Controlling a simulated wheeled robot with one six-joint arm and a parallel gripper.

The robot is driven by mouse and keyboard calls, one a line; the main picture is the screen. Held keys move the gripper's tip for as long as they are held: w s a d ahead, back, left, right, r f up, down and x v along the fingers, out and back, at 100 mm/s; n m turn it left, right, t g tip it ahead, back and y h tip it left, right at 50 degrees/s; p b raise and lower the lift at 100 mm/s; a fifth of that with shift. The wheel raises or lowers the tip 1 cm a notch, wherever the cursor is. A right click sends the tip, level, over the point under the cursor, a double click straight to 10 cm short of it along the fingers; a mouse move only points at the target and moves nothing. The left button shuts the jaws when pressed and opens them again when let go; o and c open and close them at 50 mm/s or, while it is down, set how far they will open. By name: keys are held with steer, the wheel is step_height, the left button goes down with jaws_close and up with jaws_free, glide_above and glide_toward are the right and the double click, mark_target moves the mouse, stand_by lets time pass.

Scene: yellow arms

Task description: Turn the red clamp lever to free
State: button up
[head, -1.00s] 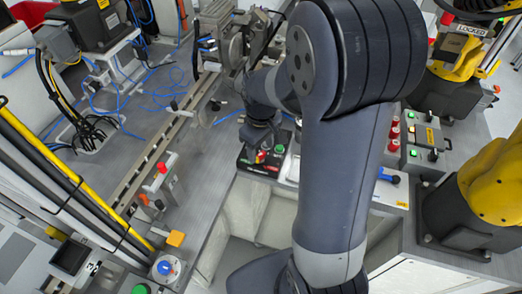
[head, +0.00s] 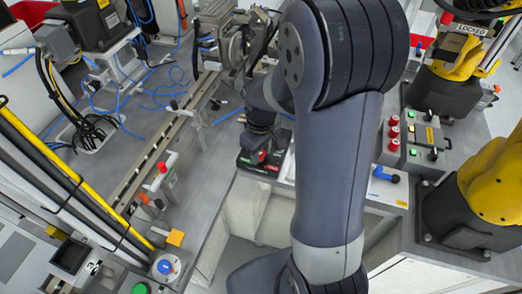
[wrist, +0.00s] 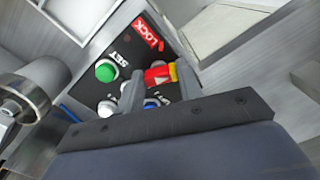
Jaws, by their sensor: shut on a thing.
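The red clamp lever (wrist: 158,76), with a yellow part beside it, sits on a black panel (wrist: 128,45) in the wrist view. My gripper (wrist: 158,84) is shut on it, with one finger on either side. A red LOCK label (wrist: 148,33) lies just beyond the lever, and the word SET is printed beside it. The exact angle of the lever is hard to tell.
Green (wrist: 106,71), white (wrist: 107,108) and blue (wrist: 151,104) buttons sit close to my fingers. A metal cylinder (wrist: 27,93) stands at the left in the wrist view. In the head view, another red-topped handle (head: 162,168) is on the rail, and a yellow arm (head: 492,185) stands at right.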

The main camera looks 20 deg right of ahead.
steer(key=shift+c, duration=0.6)
steer(key=shift+a+m+b, duration=0.1)
steer(key=shift+m+b, duration=0.2)
steer(key=shift+m, duration=2)
steer(key=o, duration=1)
step_height(320, 180, up, 11)
steer(key=shift+f, duration=0.1)
